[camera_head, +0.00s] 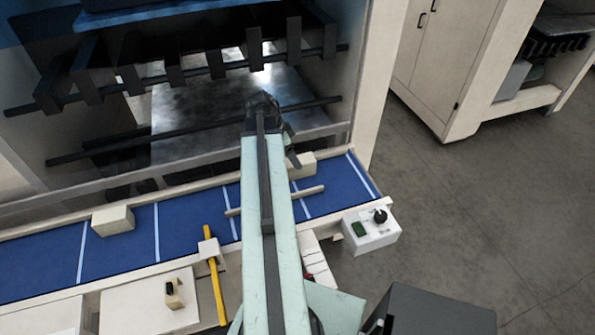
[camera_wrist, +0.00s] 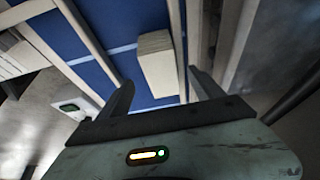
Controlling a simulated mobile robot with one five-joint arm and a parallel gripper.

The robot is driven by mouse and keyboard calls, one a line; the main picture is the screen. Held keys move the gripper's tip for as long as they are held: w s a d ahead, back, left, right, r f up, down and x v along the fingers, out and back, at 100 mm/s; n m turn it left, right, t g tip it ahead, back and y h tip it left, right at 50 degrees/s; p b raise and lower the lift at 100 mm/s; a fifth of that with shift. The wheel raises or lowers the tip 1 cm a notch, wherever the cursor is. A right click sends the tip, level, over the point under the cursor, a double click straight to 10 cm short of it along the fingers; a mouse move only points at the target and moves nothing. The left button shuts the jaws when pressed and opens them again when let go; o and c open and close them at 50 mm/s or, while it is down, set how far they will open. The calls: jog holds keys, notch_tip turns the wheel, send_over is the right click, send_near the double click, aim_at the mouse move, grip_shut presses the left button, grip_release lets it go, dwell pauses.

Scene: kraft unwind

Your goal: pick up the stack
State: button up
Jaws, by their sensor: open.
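A cream stack (camera_wrist: 156,62) of flat sheets lies on the blue conveyor belt. In the wrist view it sits ahead of my gripper (camera_wrist: 161,80), between the lines of its two fingers, apart from both. My gripper is open and empty. In the head view this stack (camera_head: 304,164) is partly hidden behind my arm, near the belt's right end, and my dark gripper (camera_head: 290,150) is beside it. A second cream stack (camera_head: 113,219) lies further left on the belt.
The blue belt (camera_head: 185,228) has white cross lines and raised side rails. A rod (camera_head: 308,192) crosses above it. A control box (camera_head: 370,230) with a green button stands at the belt's right end. A yellow lever (camera_head: 215,285) rises in front. A machine frame stands behind.

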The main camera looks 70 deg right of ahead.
aim_at(300, 159)
jog(key=shift+s+d+f, duration=0.15)
jog(key=shift+f, duration=0.05)
jog(key=shift+s+d+f, duration=0.1)
jog(key=shift+s+f, duration=0.05)
jog(key=shift+f, duration=0.1)
jog(key=b+x, duration=0.4)
jog(key=x, duration=0.1)
jog(key=shift+d+r+b, duration=0.1)
jog(key=shift+d+b, duration=0.05)
jog(key=shift+b, duration=0.2)
jog(key=shift+r, duration=0.25)
jog(key=shift+f, duration=0.1)
